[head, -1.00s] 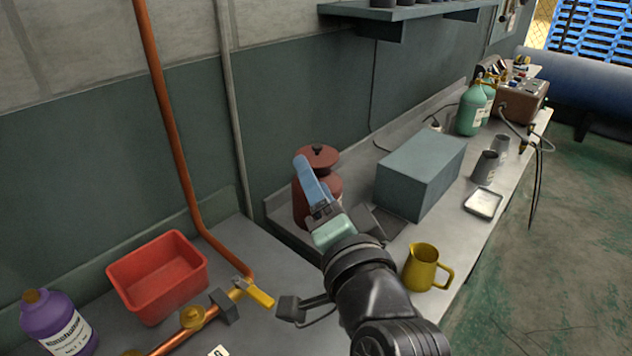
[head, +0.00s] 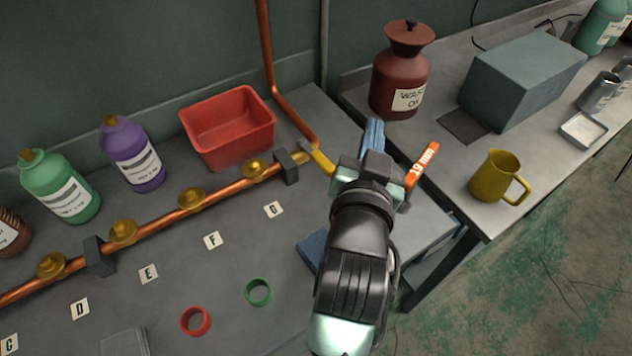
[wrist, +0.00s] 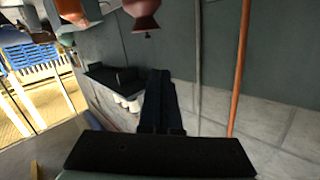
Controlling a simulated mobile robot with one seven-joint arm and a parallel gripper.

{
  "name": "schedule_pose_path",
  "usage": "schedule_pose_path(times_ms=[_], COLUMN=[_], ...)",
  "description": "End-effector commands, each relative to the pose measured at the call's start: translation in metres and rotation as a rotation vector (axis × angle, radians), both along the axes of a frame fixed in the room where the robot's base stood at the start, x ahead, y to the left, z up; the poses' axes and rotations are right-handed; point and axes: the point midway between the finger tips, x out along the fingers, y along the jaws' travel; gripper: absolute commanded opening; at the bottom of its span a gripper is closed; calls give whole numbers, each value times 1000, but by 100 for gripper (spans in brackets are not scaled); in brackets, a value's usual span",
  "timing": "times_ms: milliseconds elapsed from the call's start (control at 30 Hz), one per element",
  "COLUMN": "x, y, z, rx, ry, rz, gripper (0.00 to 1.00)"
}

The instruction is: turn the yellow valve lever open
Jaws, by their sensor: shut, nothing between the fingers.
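The yellow valve lever (head: 322,160) sits at the right end of the horizontal copper pipe (head: 225,187), near the foot of the vertical copper pipe. It points down and right, towards my gripper. My gripper (head: 373,137) is shut and empty, with its blue fingers just right of the lever in the picture. A gap shows between them, but their difference in height is unclear. In the wrist view the dark fingers (wrist: 161,100) are together, and I cannot make out the lever there.
A red bin (head: 230,128) stands behind the pipe. An orange piece marked 19 mm (head: 422,165) shows right of my gripper. A red-brown waste jar (head: 400,78), a grey-blue box (head: 525,68) and a yellow jug (head: 496,176) stand on the right bench.

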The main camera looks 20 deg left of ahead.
Motion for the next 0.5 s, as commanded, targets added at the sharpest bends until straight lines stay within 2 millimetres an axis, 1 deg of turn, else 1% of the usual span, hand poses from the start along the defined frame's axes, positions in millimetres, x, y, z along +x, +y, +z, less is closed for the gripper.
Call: schedule_pose_path(times_ms=[33,100,167,200,267,300,400,500], x=[-11,-24,-37,-47,-61,-71,-95,-115], y=[9,18,26,32,43,50,68,83], z=[-32,-58,-77,-89,-104,-114,-132,-144], rx=[-145,-370,-565,-696,-893,-1020,-1310,-1532], ry=[-4,-28,-54,-74,-111,-141,-220,-296], rz=[2,4,14,25,47,63,105,139], gripper=[0,0,0,0,0,0,0,0])
